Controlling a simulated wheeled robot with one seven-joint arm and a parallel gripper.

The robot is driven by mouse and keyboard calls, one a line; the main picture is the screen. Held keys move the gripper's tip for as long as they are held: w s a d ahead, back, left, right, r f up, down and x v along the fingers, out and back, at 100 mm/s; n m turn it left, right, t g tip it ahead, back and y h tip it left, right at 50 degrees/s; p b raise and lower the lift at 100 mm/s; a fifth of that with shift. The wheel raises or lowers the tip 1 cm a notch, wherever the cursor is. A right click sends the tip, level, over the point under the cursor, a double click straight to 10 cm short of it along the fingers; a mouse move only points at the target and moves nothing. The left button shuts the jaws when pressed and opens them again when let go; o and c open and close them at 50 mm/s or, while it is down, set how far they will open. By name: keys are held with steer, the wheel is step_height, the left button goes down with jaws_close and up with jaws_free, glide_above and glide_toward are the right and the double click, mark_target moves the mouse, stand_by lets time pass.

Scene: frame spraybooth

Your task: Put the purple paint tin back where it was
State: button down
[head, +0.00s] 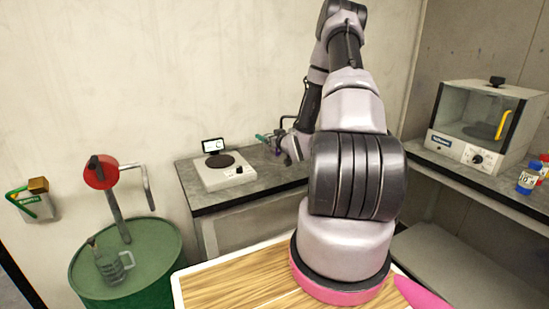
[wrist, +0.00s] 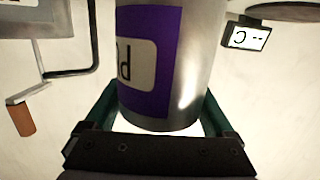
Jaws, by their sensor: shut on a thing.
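The purple paint tin (wrist: 145,65) is a metal can with a purple label and a pale panel, seen large and upside down in the wrist view. My gripper (wrist: 160,115) is shut on it, with a green finger on each side of the can. In the head view my gripper (head: 264,137) is small, in front of the pale wall by the scale, above the grey bench. The tin is hard to make out there. What is under the tin cannot be seen.
A scale (head: 222,172) with a dark round plate and a display (wrist: 250,36) stands on the grey bench (head: 262,182). A green drum (head: 150,285) with a red crank pump (head: 101,172) and a jug is at left. A glass-fronted cabinet (head: 478,125) and small jars (head: 527,180) are at right.

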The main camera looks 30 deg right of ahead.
mark_target(269, 150)
steer(key=shift+f, duration=3.15)
steer(key=shift+f, duration=0.15)
